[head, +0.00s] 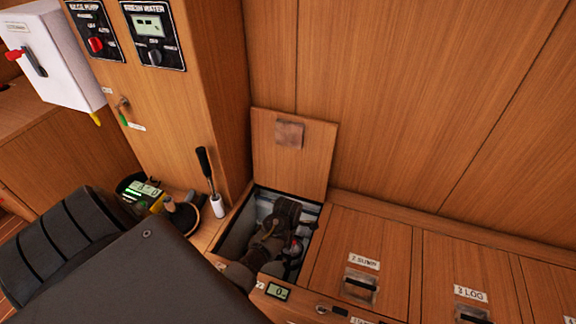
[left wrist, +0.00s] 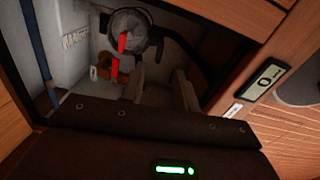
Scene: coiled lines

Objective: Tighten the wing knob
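My left arm reaches down into the open locker (head: 236,232), with its left gripper (head: 286,214) inside. In the left wrist view the left gripper (left wrist: 163,80) has two fingers apart, with nothing seen between them. Beyond them is a round grey fitting (left wrist: 130,22) with a red handle (left wrist: 122,50). A small brass-coloured piece (left wrist: 100,73), possibly the wing knob, sits left of the fingers, apart from them. I cannot tell for sure which part is the wing knob. In the head view my arm hides much of the locker's inside. My right gripper is not in view.
The locker's lid (head: 291,150) stands open against the panelling. Closed lids labelled 2 SUMP (head: 340,250) and 3 LOG (head: 470,270) lie to the right. A black-handled lever (head: 209,175) stands left of the opening. A blue pipe (left wrist: 38,50) runs inside the locker.

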